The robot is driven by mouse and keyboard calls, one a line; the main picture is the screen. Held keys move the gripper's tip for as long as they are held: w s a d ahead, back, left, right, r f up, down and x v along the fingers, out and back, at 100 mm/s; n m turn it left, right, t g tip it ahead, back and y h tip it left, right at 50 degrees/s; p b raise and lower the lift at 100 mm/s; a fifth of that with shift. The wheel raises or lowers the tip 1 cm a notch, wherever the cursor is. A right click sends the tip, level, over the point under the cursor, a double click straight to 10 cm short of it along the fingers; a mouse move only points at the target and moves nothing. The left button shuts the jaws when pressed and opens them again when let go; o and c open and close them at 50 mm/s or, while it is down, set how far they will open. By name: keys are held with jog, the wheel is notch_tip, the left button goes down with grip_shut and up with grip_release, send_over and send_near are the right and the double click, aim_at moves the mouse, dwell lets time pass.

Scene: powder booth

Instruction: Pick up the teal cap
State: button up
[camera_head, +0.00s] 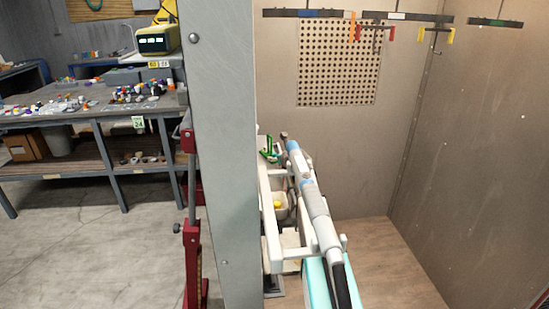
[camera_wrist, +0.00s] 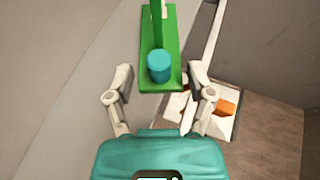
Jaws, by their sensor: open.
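The teal cap (camera_wrist: 159,66) is a short upright cylinder on a green flat holder (camera_wrist: 150,40) in the wrist view. A green upright post stands just behind the cap on the same holder. My gripper (camera_wrist: 159,74) is open, with one finger to the left of the cap and the other to the right. Visible gaps separate both fingers from the cap in the picture, and nothing is held. The depth between fingertips and cap is hard to tell. In the head view, a small green piece (camera_head: 269,150) shows beside my arm; I cannot make out the cap there.
A white tray (camera_wrist: 174,106) with an orange item (camera_wrist: 226,108) lies lower right of the holder. A grey wall panel (camera_head: 222,150) stands left of my arm. Hooks hang from bars (camera_head: 405,16) in the booth. A cluttered bench (camera_head: 60,110) stands far left.

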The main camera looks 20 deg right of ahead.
jog(key=c, duration=0.8)
jog(key=shift+r, duration=0.2)
notch_tip(320, 180, up, 2)
jog(key=shift+r+p, duration=0.1)
jog(key=shift+p, duration=1.15)
jog(key=s+d+r+p, duration=0.5)
jog(key=s+r+p, duration=0.5)
jog(key=s, duration=0.3)
jog(key=shift+r, duration=0.2)
jog(key=shift+s, duration=0.1)
